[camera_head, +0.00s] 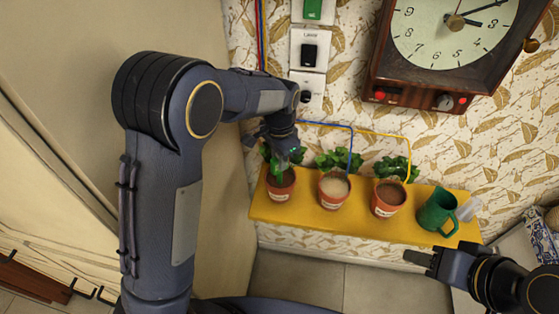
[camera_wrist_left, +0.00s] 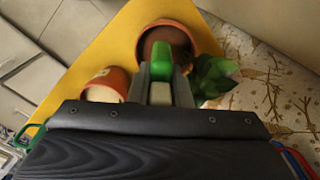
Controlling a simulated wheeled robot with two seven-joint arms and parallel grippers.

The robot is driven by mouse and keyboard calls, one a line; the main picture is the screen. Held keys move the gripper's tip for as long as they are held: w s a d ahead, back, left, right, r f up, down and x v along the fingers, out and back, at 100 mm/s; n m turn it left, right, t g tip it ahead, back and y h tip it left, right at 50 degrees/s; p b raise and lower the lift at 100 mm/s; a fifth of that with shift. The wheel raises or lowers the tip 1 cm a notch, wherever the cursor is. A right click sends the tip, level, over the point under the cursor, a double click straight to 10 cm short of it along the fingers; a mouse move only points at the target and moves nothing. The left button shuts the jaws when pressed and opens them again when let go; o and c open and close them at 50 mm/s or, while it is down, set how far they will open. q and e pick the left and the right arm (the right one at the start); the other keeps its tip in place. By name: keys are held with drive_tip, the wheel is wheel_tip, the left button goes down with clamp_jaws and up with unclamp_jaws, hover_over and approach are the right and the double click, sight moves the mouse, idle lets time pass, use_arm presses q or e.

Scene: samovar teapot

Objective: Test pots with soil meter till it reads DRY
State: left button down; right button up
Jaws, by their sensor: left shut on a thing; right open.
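Three terracotta pots with plants stand in a row on the yellow shelf (camera_head: 300,214): the left pot (camera_head: 281,188), the middle pot (camera_head: 333,192) and the right pot (camera_head: 387,200). The middle pot's soil looks paler than the others. My left gripper (camera_head: 283,150) is over the left pot, shut on the green soil meter (camera_wrist_left: 168,58). In the left wrist view the meter points at that pot's soil (camera_wrist_left: 160,37); I cannot tell whether its probe is in the soil, and its reading is hidden. My right gripper (camera_head: 423,261) is open and empty, below the shelf's right end.
A green watering can (camera_head: 436,213) stands on the shelf right of the pots. A wall clock (camera_head: 455,30) in a wooden case hangs above. Switches (camera_head: 309,54) are on the wall, and blue and yellow tubes (camera_head: 352,140) run toward the pots.

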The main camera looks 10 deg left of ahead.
use_arm(q)
wheel_tip(320, 180, up, 6)
drive_tip(key=p, duration=0.4)
drive_tip(key=shift+r, duration=0.25)
wheel_tip(320, 180, up, 7)
drive_tip(key=shift+r, duration=0.1)
wheel_tip(320, 180, up, 6)
drive_tip(key=shift+w+d, duration=0.25)
drive_tip(key=shift+d, duration=0.1)
idle(0.9)
drive_tip(key=shift+r, duration=0.1)
